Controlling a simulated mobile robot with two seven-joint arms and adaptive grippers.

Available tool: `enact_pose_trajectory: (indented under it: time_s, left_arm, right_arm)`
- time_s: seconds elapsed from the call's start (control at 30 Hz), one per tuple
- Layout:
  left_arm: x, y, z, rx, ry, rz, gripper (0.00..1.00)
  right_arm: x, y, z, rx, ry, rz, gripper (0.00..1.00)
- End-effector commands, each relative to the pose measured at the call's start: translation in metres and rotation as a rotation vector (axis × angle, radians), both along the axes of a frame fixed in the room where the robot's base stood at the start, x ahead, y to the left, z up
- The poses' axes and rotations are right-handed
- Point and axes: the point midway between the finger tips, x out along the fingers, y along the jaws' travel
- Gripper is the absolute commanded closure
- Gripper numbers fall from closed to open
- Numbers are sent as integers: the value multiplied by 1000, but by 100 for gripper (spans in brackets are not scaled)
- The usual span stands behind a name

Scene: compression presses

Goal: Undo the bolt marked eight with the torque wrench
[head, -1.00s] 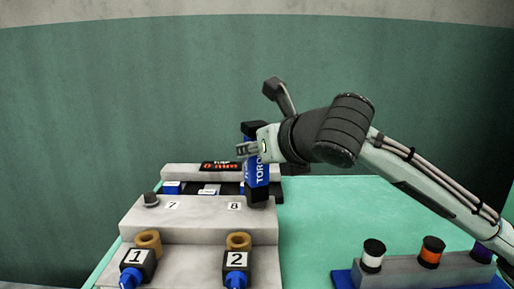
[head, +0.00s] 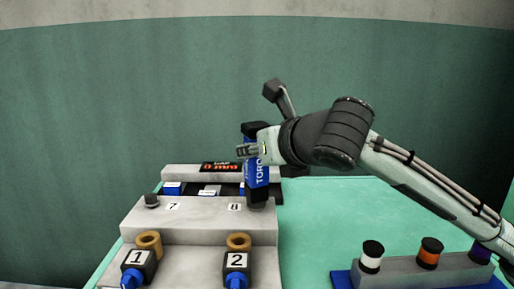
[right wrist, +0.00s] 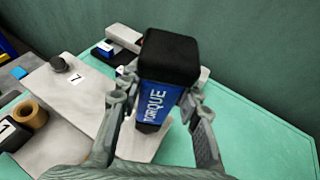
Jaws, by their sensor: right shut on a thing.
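The torque wrench (head: 257,172) is blue and black and stands upright over the right end of the grey block (head: 190,228), beside the label 8 (head: 235,207). Its lower end hides the bolt marked eight. My right gripper (head: 247,151) is shut on the wrench's blue body. In the right wrist view, my right gripper (right wrist: 160,112) has a finger on each side of the wrench (right wrist: 158,95), whose TORQUE lettering shows. The bolt at label 7 (head: 151,200) is a dark knob at the block's left end. My left gripper is not in view.
A red numeric display (head: 221,168) sits behind the block. In front are two blue-and-black parts marked 1 (head: 137,263) and 2 (head: 236,263), with brown rings behind them. A rack (head: 402,273) with white, orange and purple pieces stands at right. The green tabletop between is clear.

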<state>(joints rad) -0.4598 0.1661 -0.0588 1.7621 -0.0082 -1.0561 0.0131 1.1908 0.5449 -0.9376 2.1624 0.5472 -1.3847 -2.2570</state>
Motion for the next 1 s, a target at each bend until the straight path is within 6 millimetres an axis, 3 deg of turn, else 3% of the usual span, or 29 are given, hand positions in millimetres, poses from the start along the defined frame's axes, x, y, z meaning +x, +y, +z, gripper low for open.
enact_pose_trajectory:
  time_s: [0.03,1.0]
  left_arm:
    - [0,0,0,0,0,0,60]
    - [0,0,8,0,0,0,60]
  right_arm:
    - [-1,0,-8,-7,17,1,100]
    - [-1,0,-7,-9,17,-1,100]
